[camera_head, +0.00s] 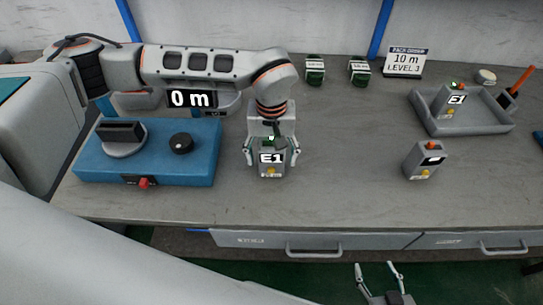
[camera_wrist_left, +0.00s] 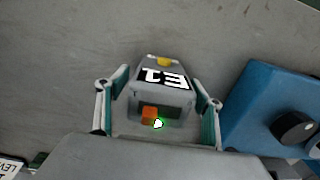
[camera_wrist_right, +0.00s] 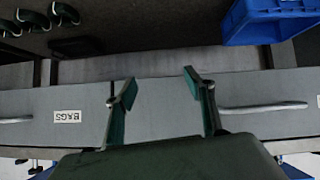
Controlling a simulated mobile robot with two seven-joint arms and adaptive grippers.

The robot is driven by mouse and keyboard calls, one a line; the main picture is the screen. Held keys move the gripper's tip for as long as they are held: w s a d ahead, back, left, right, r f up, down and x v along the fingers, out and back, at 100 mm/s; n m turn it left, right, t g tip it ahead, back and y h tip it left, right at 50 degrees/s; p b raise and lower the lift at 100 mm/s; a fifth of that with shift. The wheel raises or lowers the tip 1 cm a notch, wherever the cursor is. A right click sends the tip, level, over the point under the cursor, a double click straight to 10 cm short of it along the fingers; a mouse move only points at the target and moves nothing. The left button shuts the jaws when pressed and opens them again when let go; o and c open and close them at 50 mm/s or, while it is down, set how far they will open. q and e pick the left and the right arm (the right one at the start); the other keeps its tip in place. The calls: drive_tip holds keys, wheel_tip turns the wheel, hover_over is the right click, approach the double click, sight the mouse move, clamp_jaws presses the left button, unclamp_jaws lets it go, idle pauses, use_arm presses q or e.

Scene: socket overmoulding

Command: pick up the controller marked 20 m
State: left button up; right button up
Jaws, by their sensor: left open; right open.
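A third controller (camera_head: 449,102), labelled E1, is in the grey tray (camera_head: 470,127). No controller visibly reads 20 m. My right gripper (camera_head: 378,268) is open and empty before the drawers.
A blue machine (camera_head: 190,163) with a black knob stands left of my left gripper. A black "0 m" display (camera_head: 191,98) is behind my left arm. A "10 m LEVEL 3" card (camera_head: 406,62) and two dark green items (camera_head: 315,70) stand at the back.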

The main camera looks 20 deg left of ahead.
use_arm(q)
drive_tip(key=shift+f, duration=0.15)
drive_tip(key=c, duration=1.3)
